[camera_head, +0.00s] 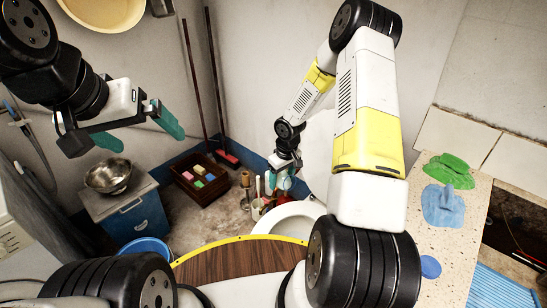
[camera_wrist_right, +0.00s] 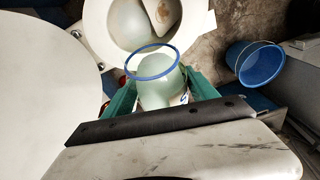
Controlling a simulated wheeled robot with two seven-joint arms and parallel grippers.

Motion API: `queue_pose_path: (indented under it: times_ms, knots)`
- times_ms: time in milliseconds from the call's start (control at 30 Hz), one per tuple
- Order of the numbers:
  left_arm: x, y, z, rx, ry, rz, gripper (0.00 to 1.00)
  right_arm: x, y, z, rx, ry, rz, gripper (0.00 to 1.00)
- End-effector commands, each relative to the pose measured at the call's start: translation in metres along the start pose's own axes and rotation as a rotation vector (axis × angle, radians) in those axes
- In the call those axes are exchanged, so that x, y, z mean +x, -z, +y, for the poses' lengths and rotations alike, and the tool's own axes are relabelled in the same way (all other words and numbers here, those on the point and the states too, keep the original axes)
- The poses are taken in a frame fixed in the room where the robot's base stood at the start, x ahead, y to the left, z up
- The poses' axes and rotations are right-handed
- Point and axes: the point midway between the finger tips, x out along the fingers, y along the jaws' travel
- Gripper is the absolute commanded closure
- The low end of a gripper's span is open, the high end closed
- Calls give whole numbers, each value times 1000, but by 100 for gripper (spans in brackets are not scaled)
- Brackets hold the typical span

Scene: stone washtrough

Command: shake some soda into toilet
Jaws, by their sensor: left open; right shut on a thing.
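My right gripper (camera_wrist_right: 162,98) is shut on a pale translucent container with a blue rim (camera_wrist_right: 155,65), presumably the soda. The container's open top faces the toilet in the right wrist view; its contents are not clear. The toilet (camera_wrist_right: 204,22) lies just beyond the container, with its bowl open. In the head view the toilet (camera_head: 312,208) is partly hidden by my right arm, and my right gripper (camera_head: 283,180) is beside its far left rim. My left gripper (camera_head: 145,133) is open and empty, raised at the left.
A blue bucket (camera_wrist_right: 262,62) stands on the floor, left of the toilet in the head view. A blue cabinet (camera_head: 135,222) bears a metal bowl (camera_head: 108,176). A brown crate (camera_head: 213,189) stands by the wall. A counter (camera_head: 437,250) with cloths is at right.

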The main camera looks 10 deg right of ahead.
Motion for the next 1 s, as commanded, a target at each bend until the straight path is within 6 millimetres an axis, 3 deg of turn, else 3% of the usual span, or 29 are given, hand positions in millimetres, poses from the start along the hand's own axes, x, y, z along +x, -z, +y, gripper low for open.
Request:
queue_pose_path:
  times_ms: [167, 400, 600, 800, 1000]
  knots:
    - [0, 0, 0, 0, 0, 0, 0, 51, 1, 8, -141, 22, 4, 90]
    - [0, 0, 0, 0, 0, 0, 0, 154, -9, 11, -439, 65, 20, 90]
    - [0, 0, 0, 0, 0, 0, 0, 230, -27, 3, -666, 98, 33, 90]
    - [0, 0, 0, 0, 0, 0, 0, 272, -41, -7, -802, 117, 41, 90]
    - [0, 0, 0, 0, 0, 0, 0, 282, -44, -9, -840, 120, 44, 90]
